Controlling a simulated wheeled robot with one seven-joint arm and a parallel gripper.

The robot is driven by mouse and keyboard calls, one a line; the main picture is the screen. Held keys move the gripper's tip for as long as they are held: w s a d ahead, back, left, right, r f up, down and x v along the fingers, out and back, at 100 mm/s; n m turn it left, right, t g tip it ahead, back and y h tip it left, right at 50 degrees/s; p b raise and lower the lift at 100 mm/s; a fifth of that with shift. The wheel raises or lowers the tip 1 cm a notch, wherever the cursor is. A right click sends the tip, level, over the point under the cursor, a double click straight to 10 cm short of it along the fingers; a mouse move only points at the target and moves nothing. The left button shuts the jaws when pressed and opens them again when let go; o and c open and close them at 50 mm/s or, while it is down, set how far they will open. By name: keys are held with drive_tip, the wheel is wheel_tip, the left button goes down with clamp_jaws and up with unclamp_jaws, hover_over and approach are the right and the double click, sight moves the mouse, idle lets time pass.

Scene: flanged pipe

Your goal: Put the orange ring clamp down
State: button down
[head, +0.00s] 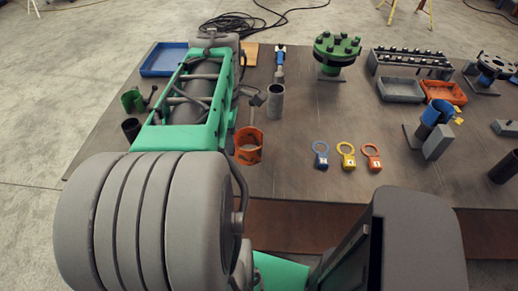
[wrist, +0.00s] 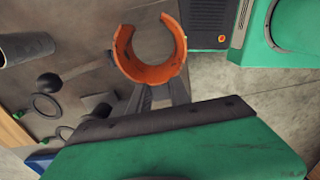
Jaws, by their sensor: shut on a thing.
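The orange ring clamp (head: 248,157) is an open C-shaped band, seen at the right side of my green arm in the head view. In the wrist view the clamp (wrist: 150,73) is just beyond my gripper (wrist: 160,92), its gap facing away from the fingers. My gripper's grey fingers are shut on the clamp's near wall; their tips are partly hidden behind it. The clamp appears over the dark table (head: 300,185) near its front edge; I cannot tell whether it touches the surface. My arm hides the gripper in the head view.
Blue, yellow and red tags (head: 347,156) lie right of the clamp. A grey cylinder (head: 275,101) stands behind it. A green clamp (head: 133,100) and dark cup (head: 131,129) are left of my arm. A blue tray (head: 164,59) is at the back left. Table between tags and arm looks bare.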

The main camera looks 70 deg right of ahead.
drive_tip(key=s+d+f, duration=0.1)
drive_tip(key=d+f, duration=0.1)
drive_tip(key=d, duration=0.1)
drive_tip(key=s+d+f+p, duration=0.1)
drive_tip(key=d+f, duration=0.2)
drive_tip(key=s+d+f, duration=0.2)
drive_tip(key=d+f, duration=0.1)
drive_tip(key=shift+d+f, duration=0.1)
drive_tip(key=shift+f, duration=0.05)
drive_tip(key=shift+f+p, duration=0.3)
drive_tip(key=shift+f, duration=1.1)
drive_tip(key=shift+w+f, duration=0.1)
drive_tip(key=shift+f, duration=0.05)
drive_tip(key=c, duration=1.2)
unclamp_jaws()
